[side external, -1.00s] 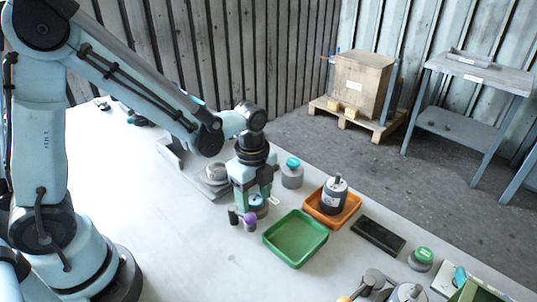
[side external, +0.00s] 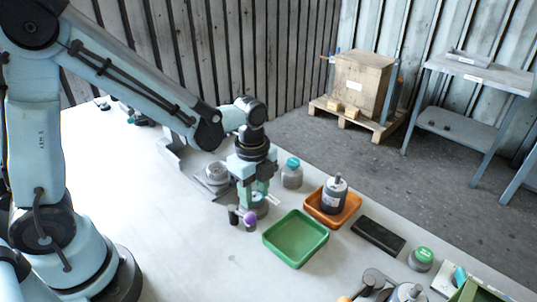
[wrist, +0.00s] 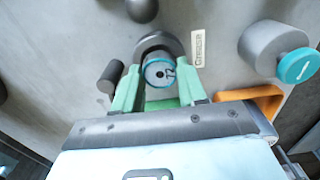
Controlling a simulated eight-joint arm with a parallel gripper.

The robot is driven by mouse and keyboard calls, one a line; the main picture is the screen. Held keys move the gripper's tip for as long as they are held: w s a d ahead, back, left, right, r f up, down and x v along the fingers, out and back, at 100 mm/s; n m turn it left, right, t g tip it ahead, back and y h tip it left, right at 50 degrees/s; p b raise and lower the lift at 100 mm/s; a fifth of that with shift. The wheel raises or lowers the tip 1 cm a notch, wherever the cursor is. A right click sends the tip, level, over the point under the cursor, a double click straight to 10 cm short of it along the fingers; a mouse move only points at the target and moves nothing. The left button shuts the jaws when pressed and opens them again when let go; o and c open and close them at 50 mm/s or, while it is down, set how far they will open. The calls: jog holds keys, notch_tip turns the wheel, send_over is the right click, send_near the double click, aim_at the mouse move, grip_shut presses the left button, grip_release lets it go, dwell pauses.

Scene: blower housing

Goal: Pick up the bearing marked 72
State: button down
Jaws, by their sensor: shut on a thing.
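The bearing (wrist: 158,71) is a small round part with a teal rim and a grey face carrying dark marks. The marks look like 72 but are partly unclear. It sits at a round grey holder (wrist: 150,42), whose wall curves around its far side. My gripper (wrist: 158,90) has its two green fingers shut on the bearing from both sides. In the side view my gripper (side external: 255,198) points straight down over the grey holder (side external: 259,211), and the bearing is mostly hidden between the fingers. I cannot tell whether it is clear of the holder.
A teal-capped grey pot (side external: 291,176) stands close behind my gripper. A black cylinder (side external: 233,215) and a purple-topped piece (side external: 250,219) stand close in front. A green tray (side external: 296,239) and an orange tray (side external: 333,207) holding a motor-like part lie to the right. The front left table is clear.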

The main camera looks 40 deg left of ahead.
aim_at(254, 196)
jog(key=shift+r, duration=2.45)
